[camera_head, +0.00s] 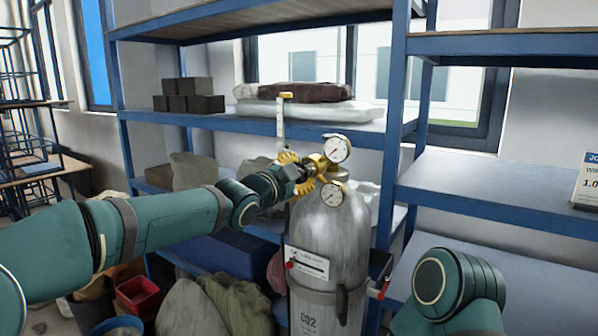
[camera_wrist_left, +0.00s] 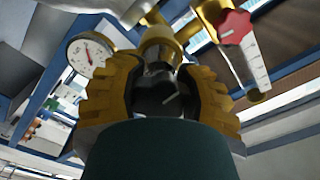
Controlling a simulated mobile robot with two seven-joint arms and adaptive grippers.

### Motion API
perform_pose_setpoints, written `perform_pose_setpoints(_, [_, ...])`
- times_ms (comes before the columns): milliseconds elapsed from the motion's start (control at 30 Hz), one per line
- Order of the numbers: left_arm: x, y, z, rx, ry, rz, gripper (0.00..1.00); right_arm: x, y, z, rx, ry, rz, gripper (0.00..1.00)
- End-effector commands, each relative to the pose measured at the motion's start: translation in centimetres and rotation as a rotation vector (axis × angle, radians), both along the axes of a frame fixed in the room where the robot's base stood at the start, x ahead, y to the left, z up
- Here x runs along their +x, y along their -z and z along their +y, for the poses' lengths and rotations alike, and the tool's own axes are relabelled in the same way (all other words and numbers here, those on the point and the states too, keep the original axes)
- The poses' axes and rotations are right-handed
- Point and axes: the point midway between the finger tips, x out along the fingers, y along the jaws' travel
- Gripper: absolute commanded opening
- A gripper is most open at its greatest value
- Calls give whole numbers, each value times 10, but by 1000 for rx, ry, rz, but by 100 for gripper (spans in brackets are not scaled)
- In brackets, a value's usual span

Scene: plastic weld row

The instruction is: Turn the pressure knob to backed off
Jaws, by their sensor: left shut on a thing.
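The pressure regulator (camera_head: 318,162) is brass and sits on top of a grey CO2 cylinder (camera_head: 335,240). It carries two round white gauges, an upper one (camera_head: 337,149) and a lower one (camera_head: 332,194). My left gripper (camera_head: 297,176) reaches it from the left. In the left wrist view its yellow fingers (camera_wrist_left: 160,95) are shut around the dark pressure knob (camera_wrist_left: 165,85), which has a pale line on its face. The brass body (camera_wrist_left: 160,45) shows just behind the knob. My right arm shows at the lower right, but its gripper is out of view.
A clear flow tube (camera_head: 281,125) stands just left of the regulator; the left wrist view shows a red knob (camera_wrist_left: 235,27) beside it. A blue shelf (camera_head: 240,125) with bags and dark blocks is behind. Red and blue bins (camera_head: 138,293) lie at lower left.

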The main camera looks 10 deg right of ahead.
Motion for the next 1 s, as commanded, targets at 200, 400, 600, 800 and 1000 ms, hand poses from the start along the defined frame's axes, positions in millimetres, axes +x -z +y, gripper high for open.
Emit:
perform_pose_setpoints(200, [1, 8, 2, -136, -5, 158, 1, 0, -2, 0, 1, 0, 0, 37])
perform_pose_setpoints(400, [1, 9, 1, -261, -5, 285, 2, 0, -2, 0, 0, 0, 0, 37])
perform_pose_setpoints(600, [1, 11, 0, -363, -7, 391, 1, 0, 1, 0, 0, 0, 0, 37])
perform_pose_setpoints(800, [0, 11, 0, -431, -7, 460, 2, 0, 3, 0, -1, 1, 1, 37])
perform_pose_setpoints(1000, [0, 11, 0, -468, -7, 497, 2, 0, 4, 0, -1, 0, 0, 37])
